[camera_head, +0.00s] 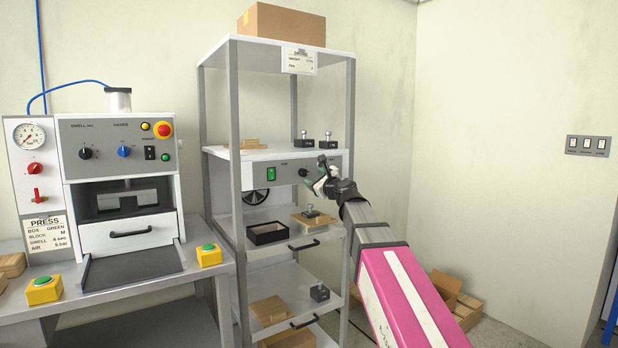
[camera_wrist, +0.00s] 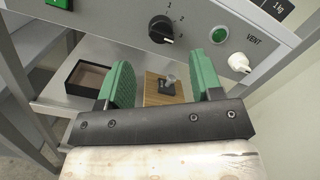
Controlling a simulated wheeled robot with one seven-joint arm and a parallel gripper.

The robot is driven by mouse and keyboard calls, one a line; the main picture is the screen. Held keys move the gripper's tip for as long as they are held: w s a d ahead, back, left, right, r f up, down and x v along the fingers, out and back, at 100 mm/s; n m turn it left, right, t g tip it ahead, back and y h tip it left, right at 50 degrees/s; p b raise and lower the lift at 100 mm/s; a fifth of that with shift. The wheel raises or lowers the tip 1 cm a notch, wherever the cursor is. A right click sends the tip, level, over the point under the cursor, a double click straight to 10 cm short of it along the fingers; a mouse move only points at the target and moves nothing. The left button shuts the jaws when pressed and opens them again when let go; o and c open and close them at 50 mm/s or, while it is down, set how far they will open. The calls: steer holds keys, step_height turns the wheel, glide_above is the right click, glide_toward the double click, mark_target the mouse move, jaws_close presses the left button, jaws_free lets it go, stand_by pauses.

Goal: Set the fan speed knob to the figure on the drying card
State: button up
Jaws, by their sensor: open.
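The fan speed knob (camera_head: 303,172) is a black round knob on the grey panel of the drying rack. In the wrist view the knob (camera_wrist: 161,29) shows just beyond my fingers, with a pale mark at its lower right and the figures 1 and 2 printed above and to its right. The drying card (camera_head: 298,61) hangs at the rack's top edge; its figure is too small to read surely. My gripper (camera_head: 324,180) is at the panel, right of the knob in the head view. In the wrist view its green-padded fingers (camera_wrist: 162,82) are spread, empty and apart from the knob.
The panel also has a green switch (camera_head: 271,174), a green lamp (camera_wrist: 219,35) and a white vent knob (camera_wrist: 239,63). Below are a black open box (camera_head: 267,233) and a wooden board with a weight (camera_wrist: 168,87). A rack post (camera_head: 349,110) stands close to my arm.

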steer(key=v, duration=0.4)
steer(key=s+d+f+n+g+h, duration=0.2)
steer(key=s+f+n+g, duration=0.15)
steer(key=f, duration=0.75)
steer(key=s+d+f+n+g+h, duration=0.15)
steer(key=f+n, duration=0.35)
steer(key=f, duration=0.6)
steer(key=s+d+f+n+g+h, duration=0.1)
steer(key=s+d+f+n+g, duration=0.3)
steer(key=f, duration=0.7)
steer(key=s+d+f+n+g+h, duration=0.3)
steer(key=s+d+f+n, duration=0.2)
steer(key=s+f, duration=0.3)
steer(key=s+d+f+n+g+h, duration=0.3)
steer(key=s+f, duration=0.4)
steer(key=f, duration=0.5)
steer(key=shift+s+d+f+n+g, duration=0.35)
steer(key=shift+d+n+g, duration=0.15)
steer(key=shift+d+n, duration=0.55)
